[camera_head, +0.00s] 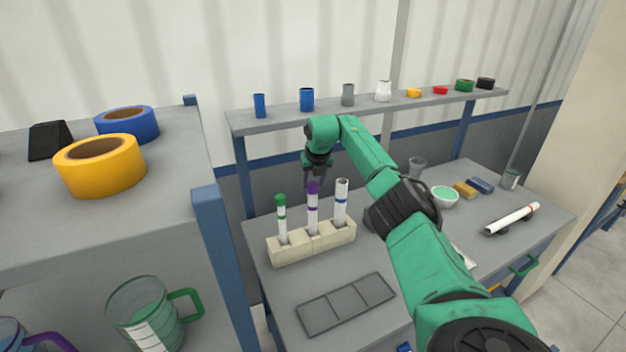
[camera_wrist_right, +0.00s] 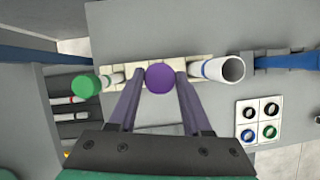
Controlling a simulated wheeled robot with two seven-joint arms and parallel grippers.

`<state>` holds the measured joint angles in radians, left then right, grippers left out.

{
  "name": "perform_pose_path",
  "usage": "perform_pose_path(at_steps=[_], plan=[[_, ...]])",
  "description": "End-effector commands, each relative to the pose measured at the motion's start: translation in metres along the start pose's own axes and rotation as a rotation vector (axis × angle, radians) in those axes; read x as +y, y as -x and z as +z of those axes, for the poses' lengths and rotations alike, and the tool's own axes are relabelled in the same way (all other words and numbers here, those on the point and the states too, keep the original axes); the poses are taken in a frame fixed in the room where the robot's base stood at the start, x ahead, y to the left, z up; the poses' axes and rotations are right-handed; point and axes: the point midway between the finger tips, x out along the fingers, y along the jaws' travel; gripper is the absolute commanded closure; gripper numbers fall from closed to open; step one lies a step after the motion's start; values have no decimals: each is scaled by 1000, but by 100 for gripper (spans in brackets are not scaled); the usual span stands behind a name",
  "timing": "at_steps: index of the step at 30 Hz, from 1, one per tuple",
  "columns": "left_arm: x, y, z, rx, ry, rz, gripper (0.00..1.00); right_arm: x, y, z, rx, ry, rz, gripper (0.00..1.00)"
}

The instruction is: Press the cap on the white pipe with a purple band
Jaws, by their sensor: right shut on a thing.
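The white pipe with a purple band (camera_head: 312,212) stands upright in the middle of a beige block rack (camera_head: 284,256). A purple cap (camera_head: 313,187) is at its top; I cannot tell how far down it sits. My right gripper (camera_head: 314,179) is above the pipe, shut on the purple cap. In the right wrist view, the cap (camera_wrist_right: 159,77) lies between the two fingertips and hides the pipe below. My left gripper is not in view.
A green-capped pipe (camera_head: 282,222) stands left in the rack, an open blue-banded pipe (camera_head: 341,205) right. A grey tray (camera_head: 345,303) lies in front. A red-banded pipe (camera_head: 512,218) lies at right. A shelf (camera_head: 285,116) with small containers runs behind. A panel with rings (camera_wrist_right: 260,122) shows in the wrist view.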

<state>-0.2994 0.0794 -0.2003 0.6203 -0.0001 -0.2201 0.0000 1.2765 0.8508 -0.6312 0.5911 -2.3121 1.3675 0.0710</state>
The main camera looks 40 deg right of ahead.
Motion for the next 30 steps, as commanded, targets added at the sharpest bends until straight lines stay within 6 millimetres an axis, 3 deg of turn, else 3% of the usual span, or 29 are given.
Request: perform_pose_path(at_steps=[30], plan=[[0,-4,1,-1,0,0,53,0,-12,-5,-1,0,-1,100]])
